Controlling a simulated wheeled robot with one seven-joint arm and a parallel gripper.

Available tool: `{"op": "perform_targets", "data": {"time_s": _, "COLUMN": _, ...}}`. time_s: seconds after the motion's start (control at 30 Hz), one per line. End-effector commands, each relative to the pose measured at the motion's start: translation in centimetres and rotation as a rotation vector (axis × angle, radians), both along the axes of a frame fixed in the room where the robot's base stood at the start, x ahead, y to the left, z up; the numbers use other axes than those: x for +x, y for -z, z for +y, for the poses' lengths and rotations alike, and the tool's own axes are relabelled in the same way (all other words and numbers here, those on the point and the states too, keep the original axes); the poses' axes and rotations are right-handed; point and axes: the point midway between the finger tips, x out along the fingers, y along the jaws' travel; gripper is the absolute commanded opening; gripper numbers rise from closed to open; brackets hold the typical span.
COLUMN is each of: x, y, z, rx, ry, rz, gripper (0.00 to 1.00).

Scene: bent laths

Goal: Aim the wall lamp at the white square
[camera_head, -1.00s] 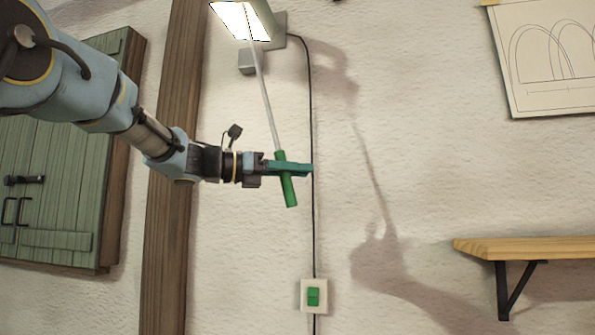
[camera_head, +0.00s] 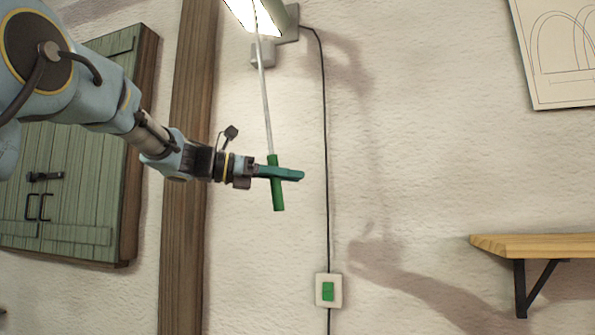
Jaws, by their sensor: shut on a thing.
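The wall lamp (camera_head: 258,17) is at the top of the view, its lit panel partly cut off by the upper edge. A thin pale rod (camera_head: 264,100) hangs from the lamp and ends in a green handle (camera_head: 277,195). My gripper (camera_head: 280,173) is shut on the green handle near its top; the lower part of the handle sticks out below the jaws. The rod leans slightly, its top to the left. No white square can be made out in this view.
A black cable (camera_head: 325,150) runs down the wall to a switch with a green rocker (camera_head: 328,290). A wooden post (camera_head: 188,160) and a green shutter (camera_head: 70,190) stand at the left. A wooden shelf (camera_head: 535,246) and a pinned drawing (camera_head: 560,50) are at the right. The wall between is bare.

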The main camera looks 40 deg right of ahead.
Motion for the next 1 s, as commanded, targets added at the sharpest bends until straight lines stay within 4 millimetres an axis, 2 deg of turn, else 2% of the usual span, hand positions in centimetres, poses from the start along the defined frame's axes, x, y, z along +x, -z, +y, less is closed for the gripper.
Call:
{"op": "perform_targets", "data": {"time_s": 0.13, "x": 0.0, "y": -0.1, "z": 0.0, "rx": -0.003, "ry": -0.002, "rz": 0.001, "gripper": 0.0}}
{"op": "perform_targets", "data": {"time_s": 0.17, "x": 0.0, "y": -0.1, "z": 0.0, "rx": -0.003, "ry": -0.002, "rz": 0.001, "gripper": 0.33}}
{"op": "perform_targets", "data": {"time_s": 0.4, "x": 0.0, "y": 0.0, "z": 0.0, "rx": -0.002, "ry": -0.001, "rz": 0.001, "gripper": 0.59}}
{"op": "perform_targets", "data": {"time_s": 0.73, "x": 0.2, "y": 0.0, "z": 0.4, "rx": -0.002, "ry": -0.002, "rz": 0.0, "gripper": 0.59}}
{"op": "perform_targets", "data": {"time_s": 0.87, "x": 1.0, "y": 0.0, "z": 2.0, "rx": -0.002, "ry": -0.005, "rz": -0.002, "gripper": 0.59}}
{"op": "perform_targets", "data": {"time_s": 1.0, "x": 2.2, "y": -0.1, "z": 4.6, "rx": -0.002, "ry": -0.006, "rz": -0.001, "gripper": 0.59}}
